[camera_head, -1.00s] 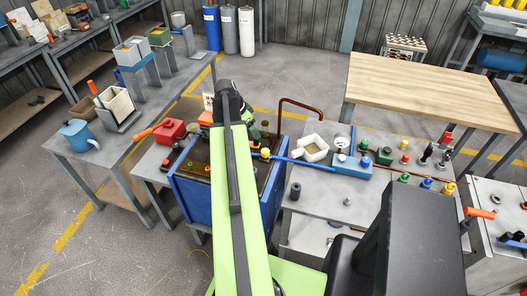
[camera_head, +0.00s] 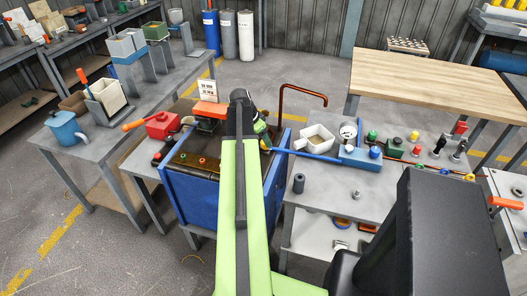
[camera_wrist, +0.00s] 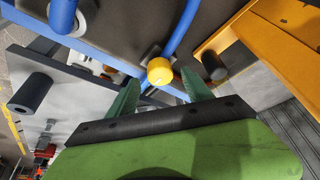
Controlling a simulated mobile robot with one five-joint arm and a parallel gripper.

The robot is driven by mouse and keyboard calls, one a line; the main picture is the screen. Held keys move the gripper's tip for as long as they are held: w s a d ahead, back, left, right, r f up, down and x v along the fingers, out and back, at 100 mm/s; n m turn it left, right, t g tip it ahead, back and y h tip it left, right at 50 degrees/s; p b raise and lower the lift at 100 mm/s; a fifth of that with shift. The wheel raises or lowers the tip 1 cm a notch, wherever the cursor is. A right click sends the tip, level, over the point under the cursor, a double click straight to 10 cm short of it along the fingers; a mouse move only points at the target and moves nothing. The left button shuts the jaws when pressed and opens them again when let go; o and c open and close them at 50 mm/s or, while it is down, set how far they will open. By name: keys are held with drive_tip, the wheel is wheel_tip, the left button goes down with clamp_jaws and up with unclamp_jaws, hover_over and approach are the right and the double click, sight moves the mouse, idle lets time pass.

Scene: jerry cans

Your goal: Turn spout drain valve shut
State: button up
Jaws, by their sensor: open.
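A yellow round knob (camera_wrist: 160,72) sits on a blue pipe (camera_wrist: 182,28) in the wrist view. I take it for the drain valve. My gripper (camera_wrist: 162,79) is open, with its green fingers spread on either side of the knob's near side. I cannot tell whether they touch it. In the head view my gripper (camera_head: 264,136) is over the right end of the blue tank (camera_head: 222,202), beside the blue spout pipe (camera_head: 310,156). The arm and gripper largely hide the knob there. How far the valve is turned cannot be told.
A brown bent pipe (camera_head: 303,88) rises behind. An orange bar (camera_wrist: 275,45) lies close to the gripper's right in the wrist view.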

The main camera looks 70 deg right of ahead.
drive_tip(key=shift+b+x, duration=0.45)
drive_tip(key=shift+x, duration=0.65)
